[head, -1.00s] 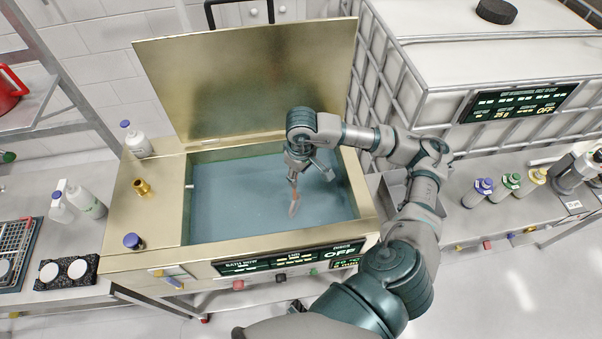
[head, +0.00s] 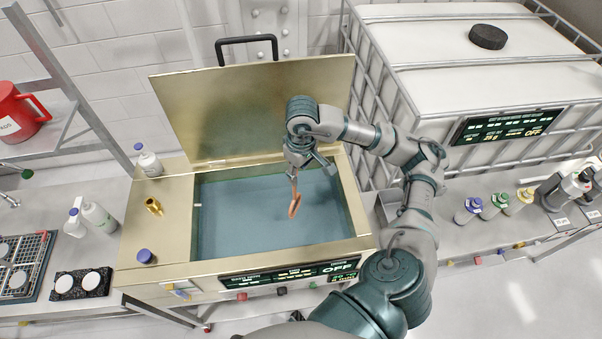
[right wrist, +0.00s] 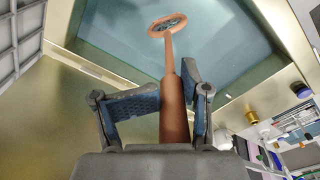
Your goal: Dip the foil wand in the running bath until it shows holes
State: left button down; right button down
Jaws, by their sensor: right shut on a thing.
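My right gripper (head: 307,168) is shut on the handle of a copper-coloured wand (right wrist: 172,105). The wand hangs down over the open bath, and its ring end (head: 295,205) appears clear of the liquid. In the right wrist view the ring (right wrist: 155,30) holds a patchy grey-and-dark foil; I cannot tell whether the dark patches are holes. The brass-coloured bath (head: 158,228) holds blue-green liquid (head: 240,215), and its lid (head: 250,110) stands open behind. My left gripper is not in view.
A caged white tank (head: 420,70) stands close on the right. Several capped bottles line the right bench. A red jug (head: 18,115) sits far left.

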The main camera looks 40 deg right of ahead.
notch_tip(320, 180, up, 7)
jog(key=p, duration=0.3)
jog(key=shift+p, duration=0.4)
